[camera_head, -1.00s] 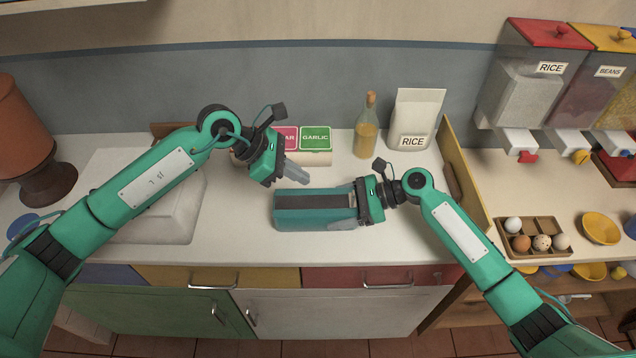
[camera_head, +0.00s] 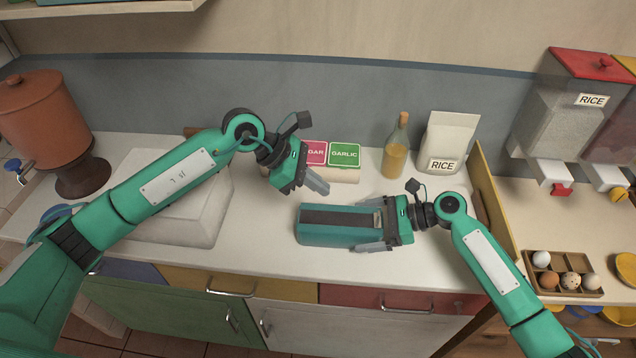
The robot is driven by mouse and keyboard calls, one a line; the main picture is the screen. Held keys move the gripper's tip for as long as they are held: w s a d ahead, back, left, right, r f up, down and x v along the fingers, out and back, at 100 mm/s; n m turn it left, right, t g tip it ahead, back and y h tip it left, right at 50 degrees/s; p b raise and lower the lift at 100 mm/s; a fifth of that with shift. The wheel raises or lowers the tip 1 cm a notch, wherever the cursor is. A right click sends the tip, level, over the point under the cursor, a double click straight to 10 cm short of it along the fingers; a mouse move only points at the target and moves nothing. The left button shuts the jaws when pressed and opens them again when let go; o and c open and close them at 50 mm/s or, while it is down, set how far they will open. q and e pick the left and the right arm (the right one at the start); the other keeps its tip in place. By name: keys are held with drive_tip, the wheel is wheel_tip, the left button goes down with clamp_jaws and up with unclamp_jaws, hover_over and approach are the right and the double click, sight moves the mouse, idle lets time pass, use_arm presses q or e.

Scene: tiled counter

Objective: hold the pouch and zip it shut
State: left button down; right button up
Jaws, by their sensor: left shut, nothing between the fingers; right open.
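A teal pouch (camera_head: 340,236) with a dark strip along its top lies on the white counter in the middle of the head view. My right gripper (camera_head: 372,230) is at the pouch's right end, with its fingers apart; one grey finger shows along the near side of that end. My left gripper (camera_head: 318,186) is shut and empty, above and behind the pouch, apart from it. The zip's pull is too small to make out, and my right gripper hides part of the right end.
A wooden board (camera_head: 490,190) edges the counter at right. An egg tray (camera_head: 562,274) lies beyond it.

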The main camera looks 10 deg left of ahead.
drive_tip(key=v, duration=1.1)
drive_tip(key=shift+f, duration=0.1)
drive_tip(key=shift+s, duration=0.1)
